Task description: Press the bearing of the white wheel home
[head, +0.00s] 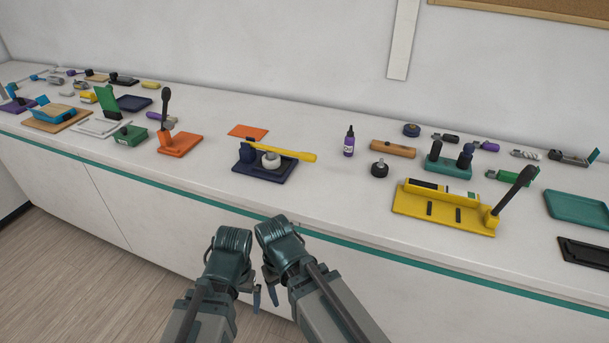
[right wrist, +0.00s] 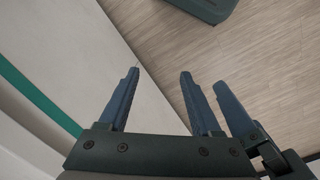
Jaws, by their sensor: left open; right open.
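A white wheel (head: 271,160) sits on a dark blue press (head: 262,176) on the counter, left of the middle in the head view. The yellow lever (head: 292,153) of the press lies over the wheel and reaches to the right. The bearing is too small to make out. My left gripper (head: 252,292) is open and empty in front of the counter, below its front edge. My right gripper (head: 271,287) is close beside it, also open and empty. Its separated fingers show in the right wrist view (right wrist: 161,88), with nothing between them. Neither touches the press or wheel.
An orange press (head: 180,145) with a dark upright lever stands left of the blue one. A yellow fixture (head: 440,211) with a dark lever stands to the right. Counter in front of the blue press is clear.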

